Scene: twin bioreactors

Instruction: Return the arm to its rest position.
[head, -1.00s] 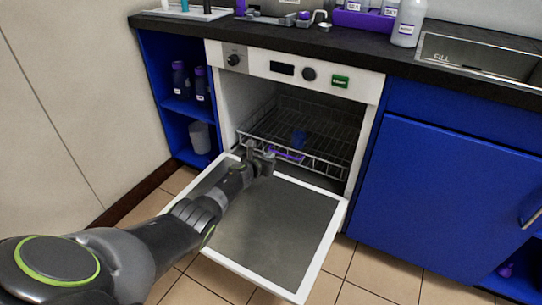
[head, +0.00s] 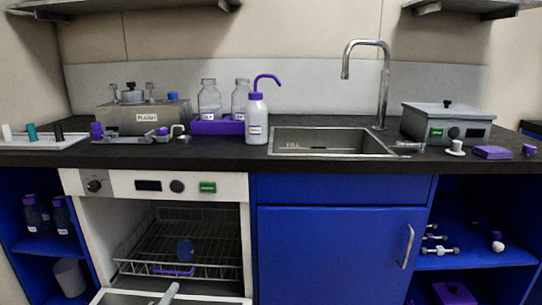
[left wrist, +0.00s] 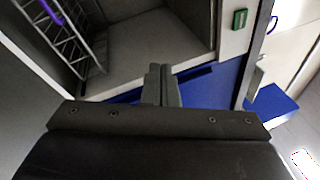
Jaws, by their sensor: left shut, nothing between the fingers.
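My left gripper (head: 168,294) shows only as a small grey tip at the bottom edge of the head view, in front of the open appliance. In the left wrist view its fingers (left wrist: 162,80) are together with nothing between them. The rest of the left arm is out of the head view. My right gripper is in neither view. The white appliance (head: 125,184) has its door (head: 115,297) folded down.
The black counter (head: 330,172) carries a steel bath (head: 128,118), a purple bottle tray (head: 217,127), a wash bottle (head: 257,120), a sink (head: 330,141) and a grey lidded box (head: 450,122). Blue cupboards flank the appliance. The open door juts out at the front.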

